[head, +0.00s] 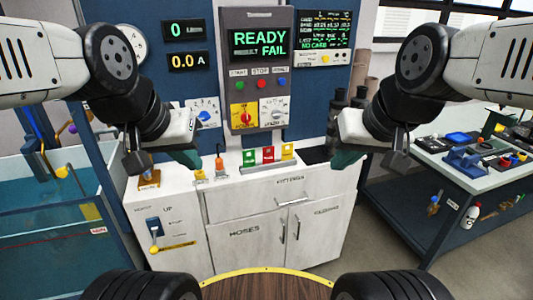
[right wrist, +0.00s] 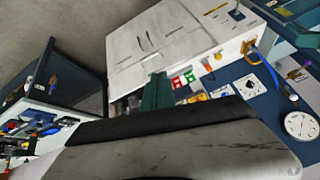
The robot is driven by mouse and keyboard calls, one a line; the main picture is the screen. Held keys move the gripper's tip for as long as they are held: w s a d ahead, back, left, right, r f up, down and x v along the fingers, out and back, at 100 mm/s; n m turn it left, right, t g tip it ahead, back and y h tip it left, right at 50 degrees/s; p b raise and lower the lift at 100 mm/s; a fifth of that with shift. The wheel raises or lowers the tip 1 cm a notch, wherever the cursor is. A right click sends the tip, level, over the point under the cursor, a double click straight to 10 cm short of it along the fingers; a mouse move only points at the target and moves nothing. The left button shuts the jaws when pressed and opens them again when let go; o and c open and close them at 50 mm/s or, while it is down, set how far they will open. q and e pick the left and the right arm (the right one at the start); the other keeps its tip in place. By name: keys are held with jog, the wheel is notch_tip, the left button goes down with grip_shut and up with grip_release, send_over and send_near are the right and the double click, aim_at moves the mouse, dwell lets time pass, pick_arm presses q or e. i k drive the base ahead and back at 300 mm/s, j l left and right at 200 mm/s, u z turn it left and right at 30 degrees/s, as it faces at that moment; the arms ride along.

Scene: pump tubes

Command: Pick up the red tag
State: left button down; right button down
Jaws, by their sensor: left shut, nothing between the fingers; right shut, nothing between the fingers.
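The red tag (head: 268,154) stands in a small rack on the white cabinet top, between a green tag (head: 249,158) and a yellow tag (head: 287,151). The red tag also shows in the right wrist view (right wrist: 189,76), just beyond the dark green fingers. My left gripper (head: 190,158) is shut and empty, above the cabinet top to the left of the rack. My right gripper (head: 345,158) is shut and empty, to the right of the rack and apart from the tags. It also shows in the right wrist view (right wrist: 157,92).
The white cabinet (head: 275,225) has drawers and doors below its top. A control panel (head: 258,70) reading READY FAIL rises behind the rack. An orange object (head: 219,167) stands left of the tags. A water tank (head: 50,220) is at left, and a cluttered workbench (head: 470,170) at right.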

aim_at(268, 158)
jog(key=i+j+z, duration=0.1)
jog(key=j+z, duration=0.3)
jog(key=i+j+z, duration=0.1)
jog(key=j+z, duration=0.65)
